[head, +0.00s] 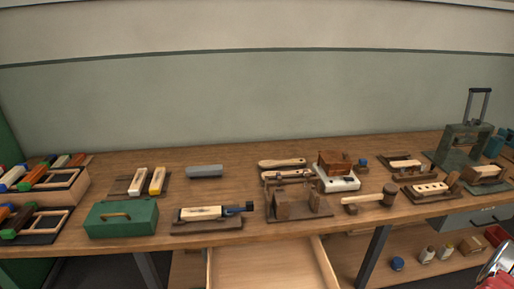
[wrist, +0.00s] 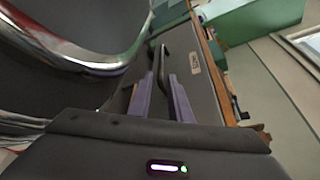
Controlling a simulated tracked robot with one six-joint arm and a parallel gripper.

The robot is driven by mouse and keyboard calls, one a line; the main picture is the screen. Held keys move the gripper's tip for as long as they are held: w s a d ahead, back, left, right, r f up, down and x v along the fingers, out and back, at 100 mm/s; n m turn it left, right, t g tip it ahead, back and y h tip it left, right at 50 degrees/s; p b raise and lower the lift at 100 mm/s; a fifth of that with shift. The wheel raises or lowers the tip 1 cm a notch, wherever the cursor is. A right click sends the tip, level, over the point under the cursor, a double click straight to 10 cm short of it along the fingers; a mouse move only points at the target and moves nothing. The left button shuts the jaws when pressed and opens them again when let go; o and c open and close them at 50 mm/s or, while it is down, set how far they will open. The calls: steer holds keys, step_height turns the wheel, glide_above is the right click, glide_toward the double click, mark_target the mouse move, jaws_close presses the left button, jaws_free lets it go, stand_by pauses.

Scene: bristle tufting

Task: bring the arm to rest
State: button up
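My gripper (wrist: 162,78) shows in the wrist view, with two purple-grey fingers apart and nothing seen held between them. Past the fingertips is a dark grey drawer front (wrist: 205,95) with a black bar handle (wrist: 164,58) and a small label. The handle lines up with the gap between the fingers; I cannot tell how far beyond them it is. A grey drawer (head: 478,220) hangs under the right end of the workbench (head: 235,208).
An open wooden drawer (head: 265,266) juts out under the bench's middle. A lower shelf (head: 425,268) holds small jars. A shiny curved metal part fills the wrist view's upper left.

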steer(key=s+r+m+g+h, duration=0.1)
steer(key=s+r+m+g, duration=0.1)
steer(key=s+g, duration=0.2)
steer(key=w+d+r+n+g+h, duration=0.1)
steer(key=w+d+r+n+h, duration=0.15)
steer(key=r+h, duration=0.55)
steer(key=w+d+r+n+g+h, duration=0.1)
steer(key=w+d+r+n+h, duration=0.2)
steer(key=r, duration=0.9)
steer(key=w+a+r+n+t+h, duration=0.1)
steer(key=a+r+n+t, duration=0.2)
steer(key=a+r, duration=0.3)
steer(key=w+a+r+n+t+h, duration=0.1)
steer(key=a+r+n+t, duration=0.2)
steer(key=a+r, duration=0.4)
step_height(320, 180, up, 7)
steer(key=shift+w+a+f+t+h, duration=0.2)
steer(key=shift+a+t+h, duration=0.15)
steer(key=shift+t, duration=0.45)
